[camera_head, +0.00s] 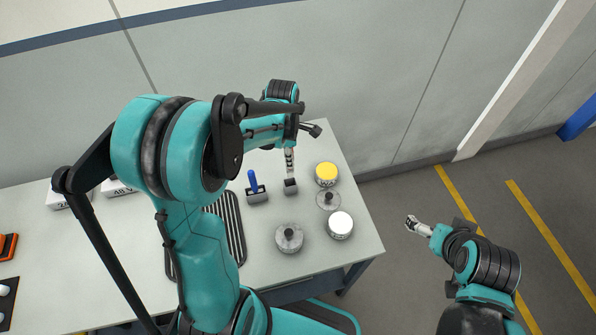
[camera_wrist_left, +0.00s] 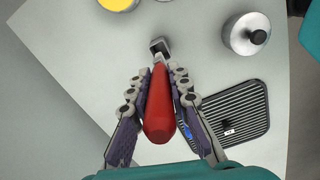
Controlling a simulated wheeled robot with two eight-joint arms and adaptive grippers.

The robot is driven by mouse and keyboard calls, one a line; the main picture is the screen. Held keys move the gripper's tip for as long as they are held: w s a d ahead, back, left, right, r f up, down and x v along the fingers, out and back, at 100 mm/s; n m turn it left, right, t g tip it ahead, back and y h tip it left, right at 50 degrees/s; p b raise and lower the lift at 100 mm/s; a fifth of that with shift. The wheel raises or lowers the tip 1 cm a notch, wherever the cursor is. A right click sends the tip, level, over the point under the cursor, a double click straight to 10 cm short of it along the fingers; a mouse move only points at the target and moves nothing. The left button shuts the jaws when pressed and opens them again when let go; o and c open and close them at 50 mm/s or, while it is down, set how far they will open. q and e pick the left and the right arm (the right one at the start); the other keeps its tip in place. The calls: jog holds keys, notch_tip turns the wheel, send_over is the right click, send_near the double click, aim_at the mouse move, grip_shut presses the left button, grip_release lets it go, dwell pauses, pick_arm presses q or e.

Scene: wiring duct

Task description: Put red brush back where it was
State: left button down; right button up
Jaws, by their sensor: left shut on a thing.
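My left gripper (camera_head: 290,163) is over the table's right part. In the left wrist view, its fingers (camera_wrist_left: 163,88) are closed around the red handle of the red brush (camera_wrist_left: 159,118). The brush's dark block-like end (camera_wrist_left: 160,48) points away from the gripper. In the head view this dark end (camera_head: 290,187) shows just below the fingers; the red handle is hidden there. I cannot tell whether it touches the table. A blue-handled brush (camera_head: 255,182) stands just left of it. My right gripper (camera_head: 413,226) is off the table over the floor; its finger opening is too small to judge.
A dark ribbed tray (camera_head: 233,222) lies left, partly behind my arm. Boxes (camera_head: 117,187) stand far left.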

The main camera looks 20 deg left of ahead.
aim_at(291, 176)
pick_arm(q)
notch_tip(291, 176, down, 10)
jog(key=shift+w+r+b, duration=0.1)
jog(key=shift+b, duration=0.9)
jog(key=c, duration=1.4)
grip_release()
jog(key=r+p, duration=0.1)
jog(key=r, duration=0.5)
jog(key=r+p, duration=0.1)
jog(key=r, duration=0.4)
jog(key=shift+a+r, duration=0.2)
jog(key=shift+r, duration=0.15)
jog(key=shift+s+r, duration=0.25)
jog(key=shift+r, duration=0.1)
jog(key=s+d+r+m+t, duration=0.2)
jog(key=s+r+m, duration=0.1)
jog(key=m, duration=0.4)
jog(key=s+d+r+m+t, duration=0.2)
jog(key=s+m, duration=0.3)
jog(key=m, duration=0.3)
jog(key=s+d+r+m+t, duration=0.1)
jog(key=s+r+m+t, duration=0.2)
jog(key=m, duration=0.4)
jog(key=shift+s+d+r+y, duration=0.2)
jog(key=shift+s+r, duration=0.1)
jog(key=shift+s, duration=0.2)
jog(key=shift+s+d+r+y, duration=0.1)
jog(key=shift+s+d+r, duration=0.15)
jog(key=shift+s, duration=0.2)
